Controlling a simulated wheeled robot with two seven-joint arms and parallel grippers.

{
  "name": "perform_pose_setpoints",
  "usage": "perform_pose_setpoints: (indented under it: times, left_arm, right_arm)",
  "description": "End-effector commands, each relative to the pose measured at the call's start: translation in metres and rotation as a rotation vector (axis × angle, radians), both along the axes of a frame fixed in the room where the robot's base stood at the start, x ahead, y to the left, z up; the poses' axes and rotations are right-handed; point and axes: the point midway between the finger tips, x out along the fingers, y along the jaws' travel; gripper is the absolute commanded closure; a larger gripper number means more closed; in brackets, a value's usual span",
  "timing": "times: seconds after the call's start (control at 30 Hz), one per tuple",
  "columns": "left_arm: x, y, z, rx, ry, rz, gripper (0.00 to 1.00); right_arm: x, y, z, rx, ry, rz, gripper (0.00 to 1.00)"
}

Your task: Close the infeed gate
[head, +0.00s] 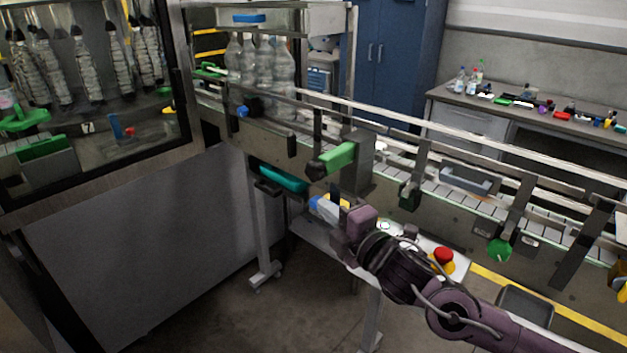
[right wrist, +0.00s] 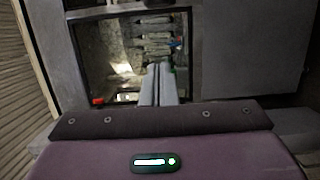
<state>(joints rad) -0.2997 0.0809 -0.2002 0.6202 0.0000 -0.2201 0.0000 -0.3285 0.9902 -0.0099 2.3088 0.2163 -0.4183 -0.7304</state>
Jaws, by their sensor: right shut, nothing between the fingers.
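A green handle with a black end (head: 335,160) sticks out from a grey block on the near side of the conveyor (head: 455,205). I cannot tell for certain that it belongs to the infeed gate. Clear bottles (head: 262,68) stand together at the conveyor's left end. My right gripper (head: 335,203) is below the green handle, apart from it, in front of the conveyor. Its fingers are together and empty in the right wrist view (right wrist: 158,70). The handle does not show clearly there. My left gripper is out of view.
A teal tray (head: 283,179) hangs under the conveyor, left of my right gripper. A red button (head: 444,255) is on a panel beside my forearm. A glass-fronted machine (head: 95,190) stands at the left. Open floor lies below.

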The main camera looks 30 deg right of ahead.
Motion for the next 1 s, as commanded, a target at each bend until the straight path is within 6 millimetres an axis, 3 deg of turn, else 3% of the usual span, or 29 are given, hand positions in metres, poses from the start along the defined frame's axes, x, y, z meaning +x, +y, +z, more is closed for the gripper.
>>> perform_pose_setpoints:
  times: [0.27,0.73,1.0]
  left_arm:
    - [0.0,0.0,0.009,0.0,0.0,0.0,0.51]
    - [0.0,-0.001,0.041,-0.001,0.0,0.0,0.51]
    - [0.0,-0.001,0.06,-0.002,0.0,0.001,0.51]
  right_arm:
    - [0.024,0.003,0.003,0.004,-0.004,-0.002,1.0]
    - [0.099,0.014,0.005,0.007,-0.001,-0.002,1.0]
    - [0.111,-0.018,0.001,0.002,0.003,-0.002,1.0]
